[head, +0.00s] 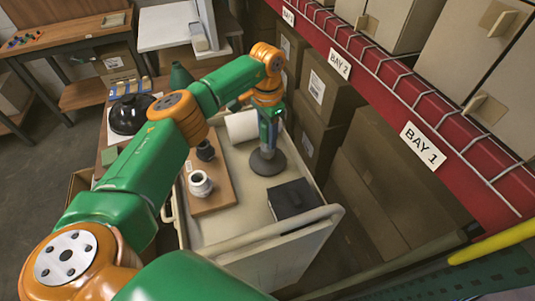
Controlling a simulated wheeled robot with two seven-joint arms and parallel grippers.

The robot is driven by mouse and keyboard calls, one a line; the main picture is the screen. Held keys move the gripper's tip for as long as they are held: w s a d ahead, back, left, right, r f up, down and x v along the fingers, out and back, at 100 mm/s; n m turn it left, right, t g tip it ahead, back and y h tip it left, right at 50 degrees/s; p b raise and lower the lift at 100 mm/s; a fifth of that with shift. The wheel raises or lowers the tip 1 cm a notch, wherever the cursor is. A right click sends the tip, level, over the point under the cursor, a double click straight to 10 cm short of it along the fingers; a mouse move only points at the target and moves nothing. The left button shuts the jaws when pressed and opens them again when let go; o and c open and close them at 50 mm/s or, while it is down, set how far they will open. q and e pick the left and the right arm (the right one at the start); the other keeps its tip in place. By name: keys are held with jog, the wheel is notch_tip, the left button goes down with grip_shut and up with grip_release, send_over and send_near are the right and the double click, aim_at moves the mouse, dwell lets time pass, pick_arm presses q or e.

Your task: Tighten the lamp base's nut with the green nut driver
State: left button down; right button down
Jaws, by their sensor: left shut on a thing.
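My left arm reaches from the lower left over an open pale drawer. My left gripper (268,121) points down at the drawer's right side, shut on the top of a dark grey flared lamp part (268,163) with a wide round foot. The part looks upright; whether its foot touches the drawer floor is unclear. No nut can be made out on it. Several small coloured-handled tools (22,39) lie on a wooden table at the far left, too small to tell whether one is the green nut driver. My right gripper is not in view.
The drawer (231,226) holds a brown board (215,178) with a white fitting (200,184) and a black fitting (205,150), a white roll (241,126) and a black box (294,199). A black dome (130,114) stands left. Boxes and a red rack (385,75) close the right.

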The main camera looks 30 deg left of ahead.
pick_arm(q)
jog(key=shift+f, duration=0.55)
dwell(0.5)
jog(key=m, duration=0.2)
jog(key=shift+m, duration=0.3)
jog(key=m, duration=0.6)
jog(key=shift+m, duration=0.8)
jog(key=m, duration=0.3)
jog(key=shift+f+m, duration=0.1)
jog(key=shift+m, duration=0.2)
